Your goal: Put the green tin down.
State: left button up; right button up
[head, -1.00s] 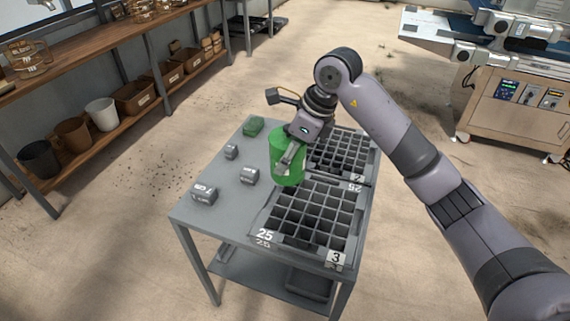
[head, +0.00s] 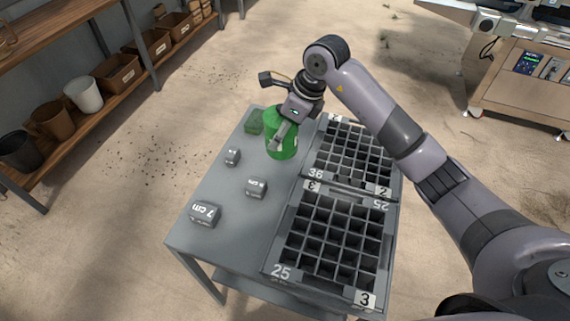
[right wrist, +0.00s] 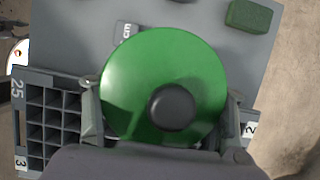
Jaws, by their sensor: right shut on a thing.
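The green tin (head: 281,146) is a cylinder at the far part of the grey table, left of the far seed tray. My right gripper (head: 283,138) is shut on it from above. In the right wrist view, the tin's round green lid (right wrist: 150,75) with a dark knob (right wrist: 172,107) fills the middle, with a finger of my right gripper (right wrist: 163,112) at each side. The tin looks upright. I cannot tell whether its base touches the table. My left gripper is not in view.
Two gridded trays, the near one (head: 281,272) and the far one (head: 316,174), fill the table's right side. Grey blocks (head: 205,214) (head: 256,188) (head: 232,157) stand on the left side. A green block (head: 254,122) is close behind the tin. Bare grey tabletop (head: 235,230) lies between.

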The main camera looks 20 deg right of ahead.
notch_tip(320, 180, down, 14)
jog(key=shift+w+r+p, duration=0.15)
jog(key=shift+r+p, duration=0.1)
jog(key=shift+p, duration=0.4)
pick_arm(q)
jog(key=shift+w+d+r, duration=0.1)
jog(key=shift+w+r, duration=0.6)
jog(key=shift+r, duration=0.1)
pick_arm(e)
jog(key=o, duration=1.5)
jog(key=shift+c, duration=0.2)
